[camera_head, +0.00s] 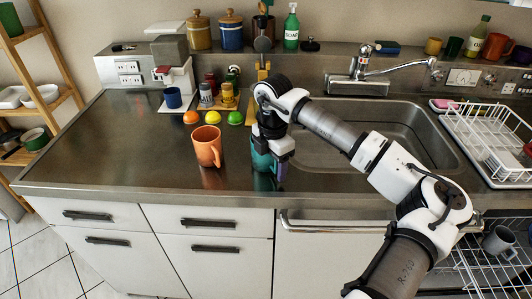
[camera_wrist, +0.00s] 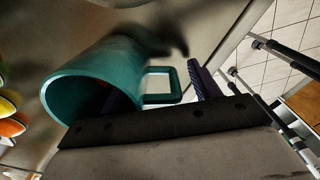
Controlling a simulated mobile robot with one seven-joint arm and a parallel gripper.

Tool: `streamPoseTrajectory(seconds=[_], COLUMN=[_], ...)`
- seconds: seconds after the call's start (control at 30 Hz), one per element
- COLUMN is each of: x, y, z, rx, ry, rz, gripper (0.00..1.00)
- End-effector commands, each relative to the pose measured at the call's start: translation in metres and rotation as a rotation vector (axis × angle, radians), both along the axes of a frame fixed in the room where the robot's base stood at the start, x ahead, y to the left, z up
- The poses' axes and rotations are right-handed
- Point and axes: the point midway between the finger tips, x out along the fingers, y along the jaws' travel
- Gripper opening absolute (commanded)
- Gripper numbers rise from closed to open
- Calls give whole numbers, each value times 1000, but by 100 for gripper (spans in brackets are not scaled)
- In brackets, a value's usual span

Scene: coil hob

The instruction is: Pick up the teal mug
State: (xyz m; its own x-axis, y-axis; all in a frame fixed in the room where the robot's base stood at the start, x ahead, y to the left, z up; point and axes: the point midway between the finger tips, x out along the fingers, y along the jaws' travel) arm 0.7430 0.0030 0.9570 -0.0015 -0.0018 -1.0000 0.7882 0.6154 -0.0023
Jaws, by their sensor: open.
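The teal mug (camera_head: 262,158) stands upright on the steel counter near its front edge, partly hidden by my gripper. In the wrist view the teal mug (camera_wrist: 88,80) shows its open rim and its handle, which points right toward my fingers. My gripper (camera_head: 273,163) is low over the mug, pointing down. It also shows in the wrist view (camera_wrist: 160,90) with its jaws apart. One finger lies at the mug's mouth, seemingly inside the rim, and the other is outside beyond the handle. Whether either finger touches the mug I cannot tell.
An orange mug (camera_head: 208,149) stands just left of the teal mug. The sink (camera_head: 375,130) and a white dish rack (camera_head: 490,145) are right. The counter's left front is clear.

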Motion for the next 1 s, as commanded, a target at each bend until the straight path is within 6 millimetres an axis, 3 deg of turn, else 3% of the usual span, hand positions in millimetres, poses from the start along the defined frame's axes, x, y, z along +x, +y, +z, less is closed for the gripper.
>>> streamPoseTrajectory(seconds=[0.07, 0.5, 1.0], x=[0, 0, 1], y=[0, 0, 0], z=[0, 0, 5], rx=[0, 0, -1], ry=[0, 0, -2], rz=[0, 1, 0], gripper=[59, 2, 0])
